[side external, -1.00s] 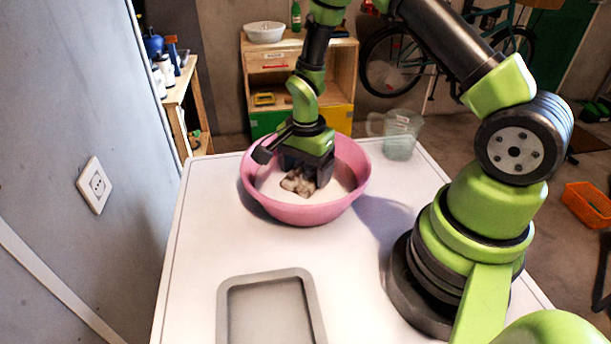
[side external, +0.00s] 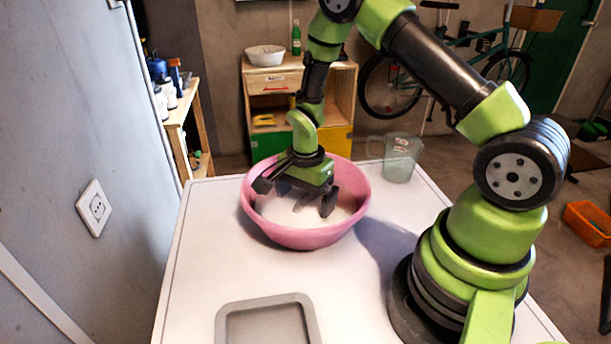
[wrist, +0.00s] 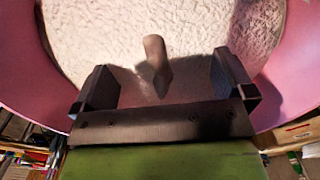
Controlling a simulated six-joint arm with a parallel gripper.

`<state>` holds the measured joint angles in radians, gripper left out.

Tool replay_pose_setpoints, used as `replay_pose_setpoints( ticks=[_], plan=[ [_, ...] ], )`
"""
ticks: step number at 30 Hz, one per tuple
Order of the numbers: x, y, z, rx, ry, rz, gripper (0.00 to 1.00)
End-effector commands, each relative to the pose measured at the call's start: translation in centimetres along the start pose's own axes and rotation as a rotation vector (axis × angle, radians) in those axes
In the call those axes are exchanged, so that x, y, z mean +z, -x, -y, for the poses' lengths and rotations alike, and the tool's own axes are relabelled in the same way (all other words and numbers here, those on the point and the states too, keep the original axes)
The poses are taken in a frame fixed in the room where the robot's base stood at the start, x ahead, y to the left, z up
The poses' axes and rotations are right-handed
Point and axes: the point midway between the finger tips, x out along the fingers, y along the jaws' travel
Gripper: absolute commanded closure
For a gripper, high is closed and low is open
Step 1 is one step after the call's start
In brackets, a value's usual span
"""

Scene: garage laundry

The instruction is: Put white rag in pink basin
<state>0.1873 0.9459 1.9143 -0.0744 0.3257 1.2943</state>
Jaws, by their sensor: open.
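The pink basin (side external: 300,238) stands on the white table, and its pink walls (wrist: 288,75) show at both sides of the wrist view. My gripper (side external: 302,196) is inside the basin with its jaws apart; in the wrist view the open fingers (wrist: 164,78) sit wide of each other. Between them a small beige-grey piece (wrist: 156,60) sticks up from a white, bumpy surface (wrist: 115,35) filling the basin floor. It may be part of the white rag, but I cannot tell. The rest of the rag is not clearly seen.
A clear measuring jug (side external: 400,157) stands right of the basin at the table's back. A grey tray (side external: 226,325) lies at the front. The white tabletop (side external: 200,260) between them is clear. The wall with a socket (side external: 95,208) is at left.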

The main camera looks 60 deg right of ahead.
Motion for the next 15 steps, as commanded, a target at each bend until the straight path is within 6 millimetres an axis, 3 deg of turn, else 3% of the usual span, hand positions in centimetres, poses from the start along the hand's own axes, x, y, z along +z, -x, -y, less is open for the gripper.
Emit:
replay_pose_setpoints(
  ticks=[15],
  plan=[
    [0.0, 10.0, 0.1, -0.004, 0.000, -0.002, 0.00]
  ],
)
